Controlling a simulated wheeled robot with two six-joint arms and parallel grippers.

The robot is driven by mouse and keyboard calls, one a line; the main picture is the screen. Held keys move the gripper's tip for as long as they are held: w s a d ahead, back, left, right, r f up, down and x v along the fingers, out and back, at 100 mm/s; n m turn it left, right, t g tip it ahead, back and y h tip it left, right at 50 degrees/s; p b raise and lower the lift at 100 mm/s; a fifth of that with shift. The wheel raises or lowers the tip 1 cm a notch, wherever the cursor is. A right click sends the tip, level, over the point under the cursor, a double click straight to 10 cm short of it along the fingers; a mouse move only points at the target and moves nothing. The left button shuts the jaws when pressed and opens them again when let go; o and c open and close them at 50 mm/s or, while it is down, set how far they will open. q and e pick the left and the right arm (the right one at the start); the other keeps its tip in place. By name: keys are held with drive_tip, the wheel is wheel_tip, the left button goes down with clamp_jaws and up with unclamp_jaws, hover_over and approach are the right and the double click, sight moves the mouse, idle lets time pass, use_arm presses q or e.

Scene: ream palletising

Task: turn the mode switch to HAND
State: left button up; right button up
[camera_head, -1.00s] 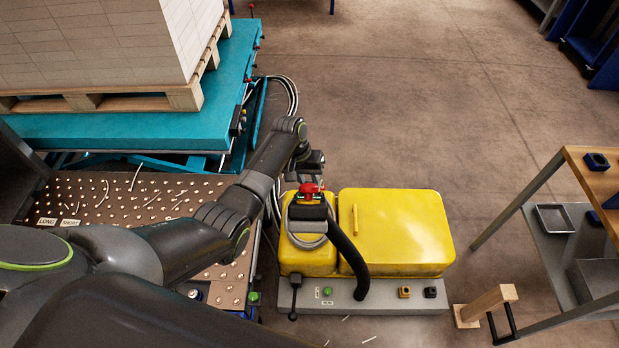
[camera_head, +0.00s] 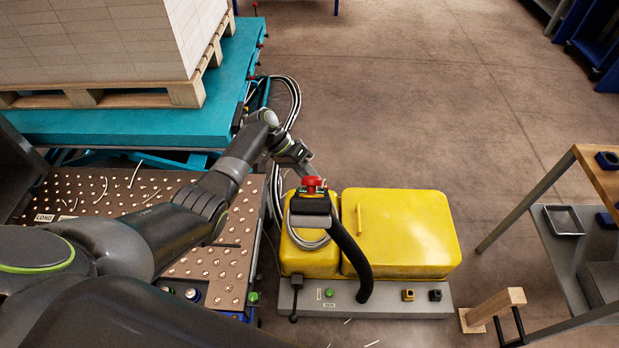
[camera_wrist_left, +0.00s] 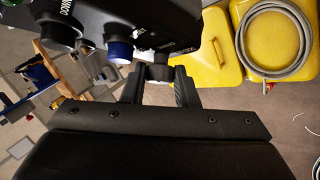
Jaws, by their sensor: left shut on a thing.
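A black control box (camera_wrist_left: 125,22) fills the top of the left wrist view. It carries a DOWN label, a dark push button (camera_wrist_left: 58,32), a blue button (camera_wrist_left: 119,50) and a small dark switch knob (camera_wrist_left: 160,72) beside partly readable white lettering. My left gripper (camera_wrist_left: 160,88) has its two fingers closed on this knob, one on each side. The knob's pointing direction is too dark to tell. In the head view my left wrist (camera_head: 292,151) is above and left of the yellow machine; box and knob cannot be made out there. My right gripper is not in view.
The yellow machine (camera_head: 405,235) with a red knob (camera_head: 313,183) and black hose stands close to my left arm. A teal lift table (camera_head: 110,125) bears a pallet stack (camera_head: 95,45). A ball-topped table (camera_head: 150,195) lies below my arm.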

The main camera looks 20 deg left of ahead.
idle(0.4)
use_arm(q)
drive_tip(key=o, duration=1)
drive_tip(key=b+v, duration=0.2)
drive_tip(key=v, duration=1.5)
drive_tip(key=shift+w+a, duration=0.15)
drive_tip(key=shift+a, duration=0.1)
drive_tip(key=shift+r, duration=0.1)
